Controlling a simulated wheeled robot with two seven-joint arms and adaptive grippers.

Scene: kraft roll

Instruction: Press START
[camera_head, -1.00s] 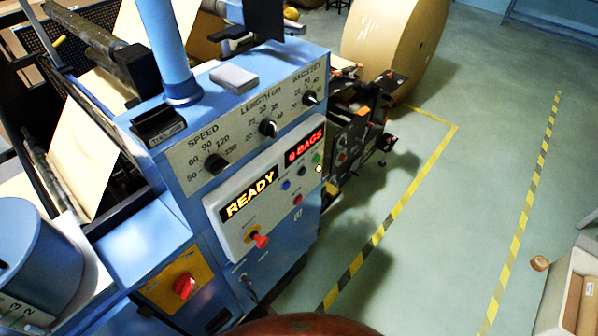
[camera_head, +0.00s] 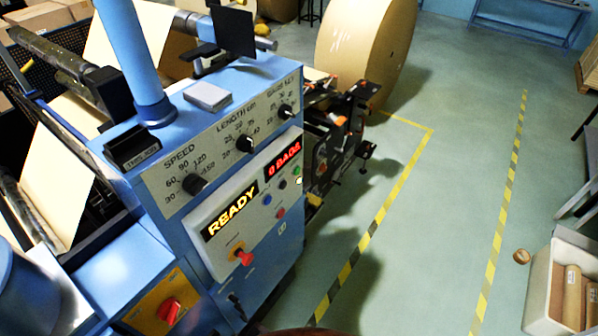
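The blue machine's control panel (camera_head: 245,205) is left of centre. Its display (camera_head: 230,208) reads READY, and a red counter (camera_head: 283,161) reads 0 BAGS. A small green button (camera_head: 297,170) sits at the panel's right edge, with a bright pale spot (camera_head: 299,181) just below it. A blue button (camera_head: 266,199), a dark one (camera_head: 282,184) and a red one (camera_head: 281,213) are nearby. Their labels are too small to read, so I cannot tell which is START. A red emergency-type knob (camera_head: 243,257) is lower left. Neither gripper is in view.
Knobs for speed (camera_head: 195,184), length (camera_head: 245,144) and a third setting (camera_head: 285,111) line the sloped top. A red rotary switch (camera_head: 169,311) is at lower left. A kraft roll (camera_head: 360,50) stands behind. Floor right of the machine is clear to a crate (camera_head: 540,285).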

